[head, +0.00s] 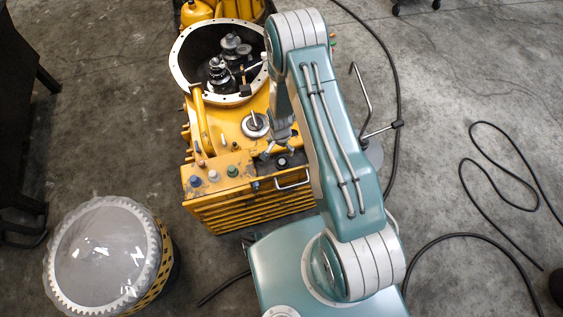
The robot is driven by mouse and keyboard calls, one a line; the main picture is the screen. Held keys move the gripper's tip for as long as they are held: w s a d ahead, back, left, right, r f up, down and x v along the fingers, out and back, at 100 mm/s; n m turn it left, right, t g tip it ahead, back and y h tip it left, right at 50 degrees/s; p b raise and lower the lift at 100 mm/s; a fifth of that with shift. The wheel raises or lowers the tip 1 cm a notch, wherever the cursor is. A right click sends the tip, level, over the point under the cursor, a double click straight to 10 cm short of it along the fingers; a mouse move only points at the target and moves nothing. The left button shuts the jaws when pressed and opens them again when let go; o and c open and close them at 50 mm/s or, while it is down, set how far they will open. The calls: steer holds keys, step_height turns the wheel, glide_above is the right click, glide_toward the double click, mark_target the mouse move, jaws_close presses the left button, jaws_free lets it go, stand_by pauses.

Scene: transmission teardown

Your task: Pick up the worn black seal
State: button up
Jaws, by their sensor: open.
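The yellow transmission housing (222,160) stands at the upper middle, with a round open bell (180,75) that has dark shafts and gears inside. A small dark round piece (282,162) sits at its right front edge and may be the worn black seal; I cannot tell for sure. A pale round flange with a plug (256,125) lies on the housing top. My gripper (277,149) points down over the right side of the housing, just above the dark piece. It is open, small in view and partly hidden by my arm. I see nothing held in it.
Several coloured caps and knobs (213,176) stand on the housing's front left top. A plastic-covered toothed ring drum (100,255) stands at lower left. Black cables (480,240) lie on the floor at right. The concrete floor is otherwise mostly clear.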

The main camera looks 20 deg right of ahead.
glide_above(282, 161)
steer(key=f, duration=0.5)
steer(key=shift+a+f, duration=0.15)
steer(key=shift+a, duration=0.1)
steer(key=shift+d+f, duration=0.2)
steer(key=shift+f, duration=2.4)
steer(key=c, duration=0.8)
